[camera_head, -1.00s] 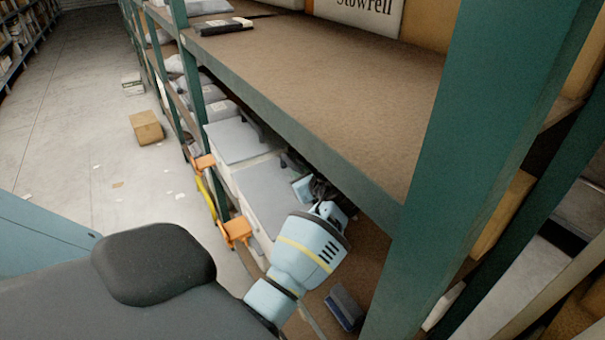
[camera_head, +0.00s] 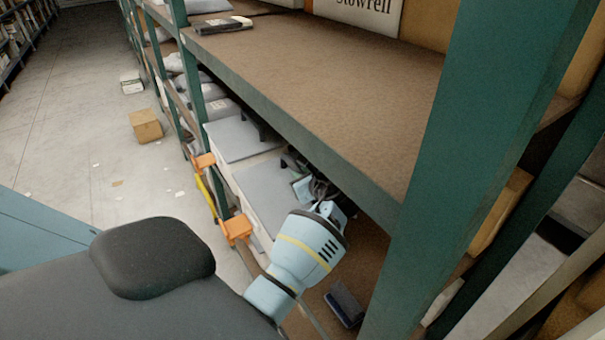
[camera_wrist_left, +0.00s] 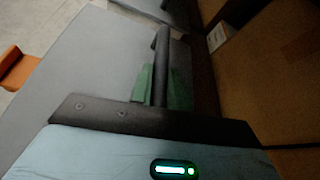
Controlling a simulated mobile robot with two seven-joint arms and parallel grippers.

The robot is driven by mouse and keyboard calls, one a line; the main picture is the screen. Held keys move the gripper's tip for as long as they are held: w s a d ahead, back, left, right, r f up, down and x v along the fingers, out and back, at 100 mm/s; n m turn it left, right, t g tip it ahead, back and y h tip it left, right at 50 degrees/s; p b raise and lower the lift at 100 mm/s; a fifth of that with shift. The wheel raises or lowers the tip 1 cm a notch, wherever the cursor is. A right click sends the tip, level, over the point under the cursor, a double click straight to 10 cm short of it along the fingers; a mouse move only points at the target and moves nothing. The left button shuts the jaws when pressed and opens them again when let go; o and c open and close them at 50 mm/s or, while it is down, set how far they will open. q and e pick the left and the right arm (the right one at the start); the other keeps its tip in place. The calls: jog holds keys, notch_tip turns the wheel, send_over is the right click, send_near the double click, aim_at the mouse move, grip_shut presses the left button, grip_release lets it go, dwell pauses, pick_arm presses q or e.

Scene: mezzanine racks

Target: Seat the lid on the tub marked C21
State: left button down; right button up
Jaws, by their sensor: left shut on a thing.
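A pale tub (camera_head: 246,208) stands on the lower rack shelf under a flat grey lid (camera_head: 270,188). I cannot read a C21 mark on it. My left gripper (camera_head: 305,188) reaches under the upper shelf to the inner side of this lid. In the left wrist view, its green-tipped fingers (camera_wrist_left: 163,86) are shut on the lid's dark bar handle (camera_wrist_left: 162,55), with the grey lid surface (camera_wrist_left: 90,70) alongside. The head view does not show clearly whether the lid lies flush on the tub rim. My right gripper is not in view.
Another grey-lidded tub (camera_head: 232,138) stands just beyond. Orange brackets (camera_head: 237,228) line the shelf's aisle edge. The upper shelf (camera_head: 310,70) overhangs my gripper, and a green upright (camera_head: 475,140) stands to its right. A dark blue item (camera_head: 344,304) lies on the lower shelf. A carton (camera_head: 146,125) sits in the aisle.

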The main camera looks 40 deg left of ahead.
pick_arm(q)
jog(key=c, duration=1.3)
grip_release()
jog(key=shift+o, duration=0.2)
jog(key=v, duration=0.6)
jog(key=shift+d+r+p, duration=0.15)
jog(key=shift+d+p, duration=0.05)
jog(key=shift+p, duration=0.2)
jog(key=shift+s+d+r, duration=0.25)
jog(key=shift+s+d, duration=0.05)
jog(key=shift+d, duration=0.3)
